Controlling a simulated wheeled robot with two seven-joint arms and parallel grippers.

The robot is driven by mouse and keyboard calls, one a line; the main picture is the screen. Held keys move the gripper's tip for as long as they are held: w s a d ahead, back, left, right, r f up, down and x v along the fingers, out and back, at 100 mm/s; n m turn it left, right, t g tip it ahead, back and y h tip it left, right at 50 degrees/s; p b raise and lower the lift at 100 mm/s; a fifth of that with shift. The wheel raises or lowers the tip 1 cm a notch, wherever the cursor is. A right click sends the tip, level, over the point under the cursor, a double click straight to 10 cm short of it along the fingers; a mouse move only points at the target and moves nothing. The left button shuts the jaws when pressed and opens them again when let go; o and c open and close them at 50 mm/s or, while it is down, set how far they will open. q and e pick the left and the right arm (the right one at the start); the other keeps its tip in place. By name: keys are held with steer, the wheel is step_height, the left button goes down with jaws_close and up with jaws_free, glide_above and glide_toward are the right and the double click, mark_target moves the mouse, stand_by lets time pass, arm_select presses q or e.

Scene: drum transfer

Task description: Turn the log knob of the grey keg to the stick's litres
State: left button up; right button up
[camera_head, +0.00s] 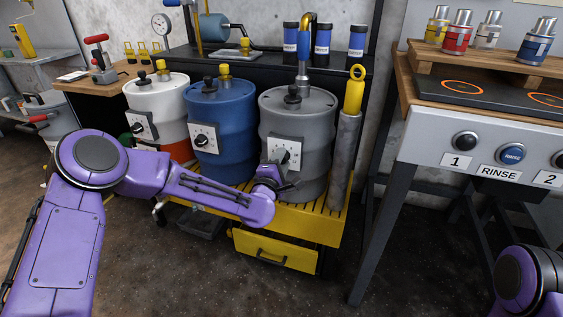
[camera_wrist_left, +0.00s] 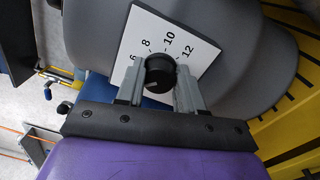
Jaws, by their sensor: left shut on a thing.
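The grey keg (camera_head: 297,115) stands at the right end of the row of kegs on a yellow slatted stand. Its log knob (camera_wrist_left: 160,73) is black and round, on a white dial plate (camera_head: 287,150) on the keg's front. In the left wrist view, 6, 8, 10 and 12 show on the plate. My left gripper (camera_head: 278,181) is at the dial, its fingers shut on the knob; the knob's pointer is not clear. A yellow ring-topped stick (camera_head: 355,88) stands upright in a grey tube right of the keg; no litres mark is readable. My right gripper is out of view.
A blue keg (camera_head: 219,120) and a white keg (camera_head: 157,102) with their own dials stand to the left. A yellow drawer (camera_head: 275,251) is below the stand. A bench with a RINSE button (camera_head: 511,154) is at the right.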

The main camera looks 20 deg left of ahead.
arm_select(q)
steer(key=shift+f, duration=0.1)
steer(key=o, duration=1)
steer(key=shift+o, duration=0.2)
steer(key=s+p, duration=0.1)
steer(key=s, duration=0.9)
steer(key=shift+s+f, duration=0.15)
steer(key=shift+s, duration=0.15)
